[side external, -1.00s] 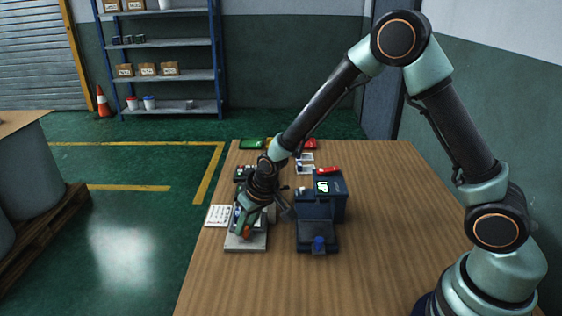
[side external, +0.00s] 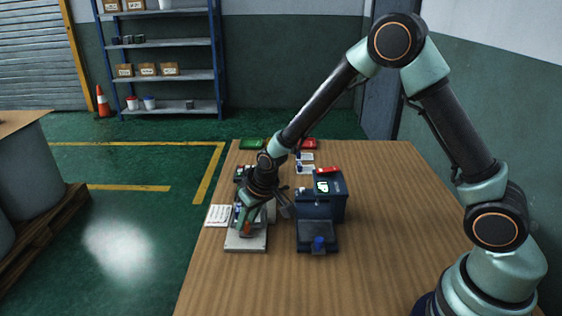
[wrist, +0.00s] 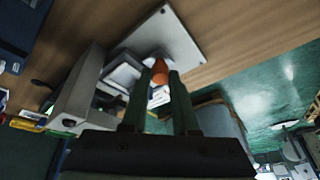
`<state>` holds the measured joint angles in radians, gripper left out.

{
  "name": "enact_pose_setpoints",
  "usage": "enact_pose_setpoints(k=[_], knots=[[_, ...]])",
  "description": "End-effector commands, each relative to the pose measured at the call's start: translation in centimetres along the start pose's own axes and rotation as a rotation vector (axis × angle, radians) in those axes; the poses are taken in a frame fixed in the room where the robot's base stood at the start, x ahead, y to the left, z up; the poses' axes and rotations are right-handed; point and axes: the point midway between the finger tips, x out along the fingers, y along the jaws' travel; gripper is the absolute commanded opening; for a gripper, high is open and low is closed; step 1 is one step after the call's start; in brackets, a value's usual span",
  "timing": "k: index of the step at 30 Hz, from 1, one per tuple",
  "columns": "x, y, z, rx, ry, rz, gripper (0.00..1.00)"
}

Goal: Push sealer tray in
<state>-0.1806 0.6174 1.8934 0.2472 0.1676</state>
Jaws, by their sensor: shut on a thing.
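A low machine with a pale grey baseplate (side external: 245,243) stands at the table's left; its plate also shows in the wrist view (wrist: 182,38). A light grey tray-like piece (wrist: 124,70) lies on that plate beside a grey housing (wrist: 82,95). I take this piece for the sealer tray, though labels are unreadable. My gripper (side external: 246,228) is low over the plate. In the wrist view my gripper (wrist: 160,74) is shut on an orange handle (wrist: 160,66) at the tray's end. My fingers and wrist hide part of the tray, so how deep it sits cannot be told.
A dark blue machine (side external: 331,203) with a lit display stands close to the right, its front platform (side external: 317,232) bearing a blue knob (side external: 319,243). A white printed sheet (side external: 217,216) lies left. Green (side external: 252,144) and red items lie at the back. The table's right side is clear.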

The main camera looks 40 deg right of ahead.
Motion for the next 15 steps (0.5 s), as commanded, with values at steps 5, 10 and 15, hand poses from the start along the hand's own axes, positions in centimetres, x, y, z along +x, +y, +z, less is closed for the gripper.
enact_pose_setpoints(k=[5, 10, 15], knots=[[0.4, 1.6, -1.9, 0.001, 0.017, 0.012, 0.00], [0.4, 1.7, -2.0, 0.001, 0.019, 0.013, 0.00], [0.4, 1.8, -2.0, 0.002, 0.020, 0.013, 0.46]])
